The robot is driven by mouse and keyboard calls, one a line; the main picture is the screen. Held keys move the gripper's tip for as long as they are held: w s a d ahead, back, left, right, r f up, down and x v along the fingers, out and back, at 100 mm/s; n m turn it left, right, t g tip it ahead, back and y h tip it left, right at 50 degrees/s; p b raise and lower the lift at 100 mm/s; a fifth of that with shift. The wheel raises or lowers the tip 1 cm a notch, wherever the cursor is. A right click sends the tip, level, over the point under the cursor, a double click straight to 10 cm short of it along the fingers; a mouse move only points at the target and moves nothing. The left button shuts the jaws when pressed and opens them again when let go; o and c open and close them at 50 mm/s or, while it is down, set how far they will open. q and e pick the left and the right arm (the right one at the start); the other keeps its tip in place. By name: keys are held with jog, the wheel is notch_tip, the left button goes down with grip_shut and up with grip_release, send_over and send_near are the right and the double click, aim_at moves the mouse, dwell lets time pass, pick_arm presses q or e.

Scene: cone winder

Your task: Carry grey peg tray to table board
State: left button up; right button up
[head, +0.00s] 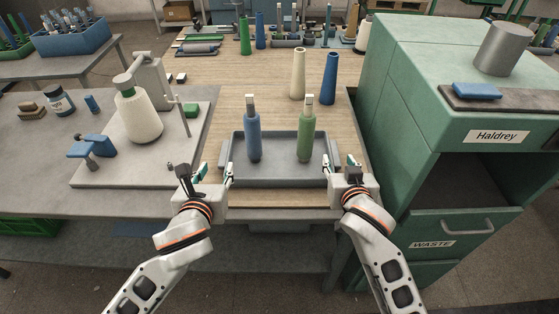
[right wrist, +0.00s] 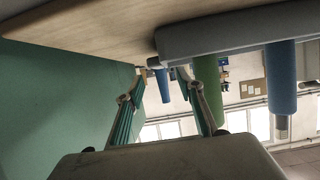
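The grey peg tray (head: 280,178) lies on the light wooden table board (head: 225,107). It carries a blue tube (head: 253,137) and a green tube (head: 305,136), both upright on pegs. My left gripper (head: 216,172) is at the tray's near left side, its fingers apart. My right gripper (head: 340,167) is at the near right side, its fingers also apart. In the right wrist view the right gripper's fingers (right wrist: 162,72) show a gap beside the tray (right wrist: 235,32). I cannot tell whether either gripper touches the tray.
A tan cone (head: 298,75) and a blue cone (head: 329,78) stand behind the tray. A winder with a white cone (head: 138,117) is at left. A green cabinet (head: 401,85) bounds the right side. Board between the tray and the far row of tubes is mostly clear.

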jog(key=v, duration=0.5)
dwell(0.5)
